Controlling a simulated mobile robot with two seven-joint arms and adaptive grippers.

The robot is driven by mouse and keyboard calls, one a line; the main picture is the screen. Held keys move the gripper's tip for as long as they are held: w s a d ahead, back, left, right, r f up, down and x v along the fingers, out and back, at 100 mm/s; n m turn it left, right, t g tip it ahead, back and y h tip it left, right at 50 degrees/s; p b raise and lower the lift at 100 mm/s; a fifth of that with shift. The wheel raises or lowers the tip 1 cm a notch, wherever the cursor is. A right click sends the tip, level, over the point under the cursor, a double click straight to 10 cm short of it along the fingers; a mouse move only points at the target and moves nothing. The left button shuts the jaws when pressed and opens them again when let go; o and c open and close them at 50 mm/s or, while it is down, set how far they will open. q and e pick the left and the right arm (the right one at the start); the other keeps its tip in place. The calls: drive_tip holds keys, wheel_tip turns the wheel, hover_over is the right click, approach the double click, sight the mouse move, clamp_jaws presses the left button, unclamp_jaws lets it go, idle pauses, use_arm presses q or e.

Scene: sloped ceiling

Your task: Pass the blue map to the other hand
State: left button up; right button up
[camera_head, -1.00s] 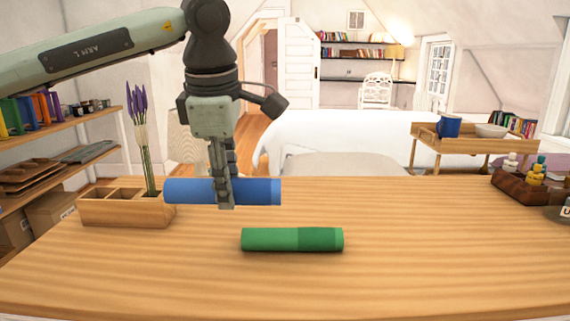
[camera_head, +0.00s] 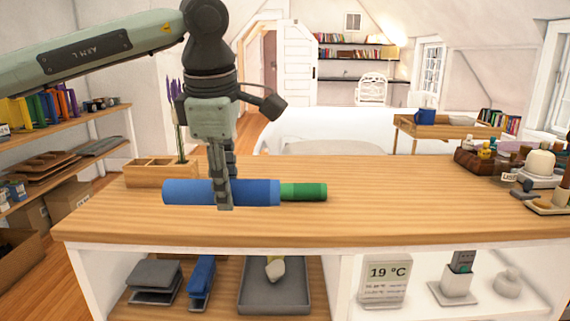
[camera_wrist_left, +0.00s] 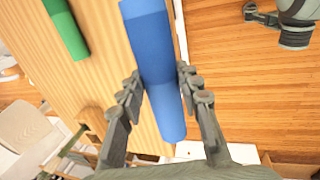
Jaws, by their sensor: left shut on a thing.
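The blue map is a rolled blue cylinder (camera_head: 185,192) with a lighter band at its right end. In the left wrist view the blue map (camera_wrist_left: 152,50) runs between the two fingers of my left gripper (camera_wrist_left: 158,92). In the head view its right end overlaps a green roll (camera_head: 305,192) lying on the counter. My right gripper does not clearly show in either view.
The wooden counter (camera_head: 400,205) has open shelves below with a grey tray (camera_head: 275,290) and a 19 °C display (camera_head: 385,283). A wooden divided box (camera_head: 150,175) stands at its back left. Bottles and a dark box (camera_head: 475,162) stand at the right.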

use_arm(q)
drive_tip(key=s+a+f+m+g+h, duration=0.1)
drive_tip(key=a+f+m, duration=0.3)
drive_tip(key=f+m, duration=0.5)
drive_tip(key=s+a+f+m+g+h, duration=0.2)
drive_tip(key=s+a+f+m, duration=0.2)
drive_tip(key=f+m, duration=0.5)
wheel_tip(320, 180, down, 5)
drive_tip(key=shift+s+a+f, duration=0.15)
drive_tip(key=shift+s+a, duration=0.05)
drive_tip(key=shift+a, duration=0.45)
use_arm(e)
drive_tip(key=shift+s+f, duration=0.1)
drive_tip(key=shift+s, duration=0.15)
